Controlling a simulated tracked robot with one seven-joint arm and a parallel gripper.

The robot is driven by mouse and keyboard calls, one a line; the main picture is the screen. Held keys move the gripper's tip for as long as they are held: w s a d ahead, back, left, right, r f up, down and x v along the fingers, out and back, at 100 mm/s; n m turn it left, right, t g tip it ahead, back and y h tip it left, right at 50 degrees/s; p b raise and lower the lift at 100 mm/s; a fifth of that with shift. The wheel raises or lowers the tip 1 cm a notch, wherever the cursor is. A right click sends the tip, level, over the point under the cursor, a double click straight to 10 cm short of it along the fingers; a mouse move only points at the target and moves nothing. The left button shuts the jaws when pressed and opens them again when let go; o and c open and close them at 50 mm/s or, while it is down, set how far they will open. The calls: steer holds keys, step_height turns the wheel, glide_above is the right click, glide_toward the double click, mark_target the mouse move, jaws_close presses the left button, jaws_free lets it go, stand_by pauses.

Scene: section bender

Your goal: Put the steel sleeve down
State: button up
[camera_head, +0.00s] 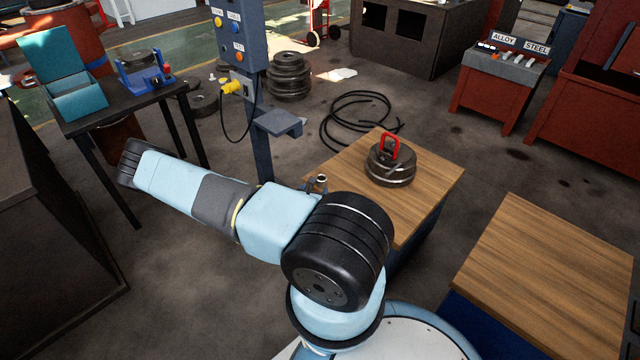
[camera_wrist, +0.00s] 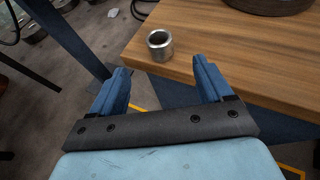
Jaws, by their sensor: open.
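The steel sleeve (camera_wrist: 160,45) is a short, shiny hollow cylinder. In the wrist view it stands upright on the wooden table top (camera_wrist: 240,60), close to the table's corner. It also shows in the head view (camera_head: 321,180), just above my arm. My gripper (camera_wrist: 160,82) is open, with its two blue fingers apart and nothing between them. The sleeve lies beyond the fingertips, roughly centred between them and clear of both. In the head view my arm hides much of the near table edge, and the gripper fingers are hardly visible.
A stack of steel discs with a red handle (camera_head: 390,163) stands on the same table. A second wooden table (camera_head: 550,280) is at the right. A grey post with a control box (camera_head: 236,35) rises behind my arm. A black cable coil (camera_head: 360,120) lies on the floor.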

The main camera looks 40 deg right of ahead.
mark_target(320, 181)
steer(key=shift+f+x, duration=0.1)
steer(key=shift+x, duration=2.65)
steer(key=shift+f+x, duration=0.15)
steer(key=shift+x, duration=2.65)
steer(key=shift+a, duration=0.15)
steer(key=shift+c, duration=0.4)
steer(key=shift+r, duration=0.1)
jaws_close()
steer(key=shift+r, duration=0.15)
steer(key=shift+r, duration=0.35)
step_height(320, 181, up, 2)
steer(key=shift+a+r, duration=0.1)
steer(key=shift+r, duration=0.15)
steer(key=s+a+r, duration=0.9)
steer(key=a, duration=0.1)
steer(key=shift+a+r, duration=0.15)
steer(key=shift+r, duration=0.1)
